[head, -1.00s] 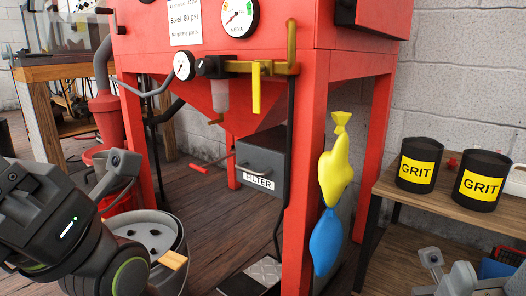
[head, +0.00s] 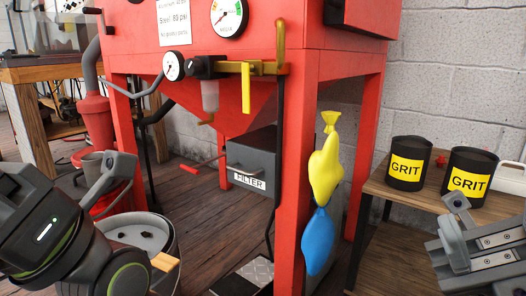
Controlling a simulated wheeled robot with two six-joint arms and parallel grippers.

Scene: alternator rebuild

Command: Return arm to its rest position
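My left arm enters at the lower left of the head view, with a black wrist housing that carries a lit strip. A grey finger of my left gripper (head: 112,178) shows beyond it. The other finger is not clear, so I cannot tell its opening. My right gripper (head: 456,222) is at the lower right, in front of the wooden bench. Its grey fingers appear apart, with nothing visible between them.
A red blast cabinet (head: 300,60) stands in the middle. A yellow and blue balloon-like pair (head: 324,170) hangs at its right leg. Two GRIT cans (head: 405,172) stand on a bench (head: 385,192). A grey bucket (head: 165,240) sits beside my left arm.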

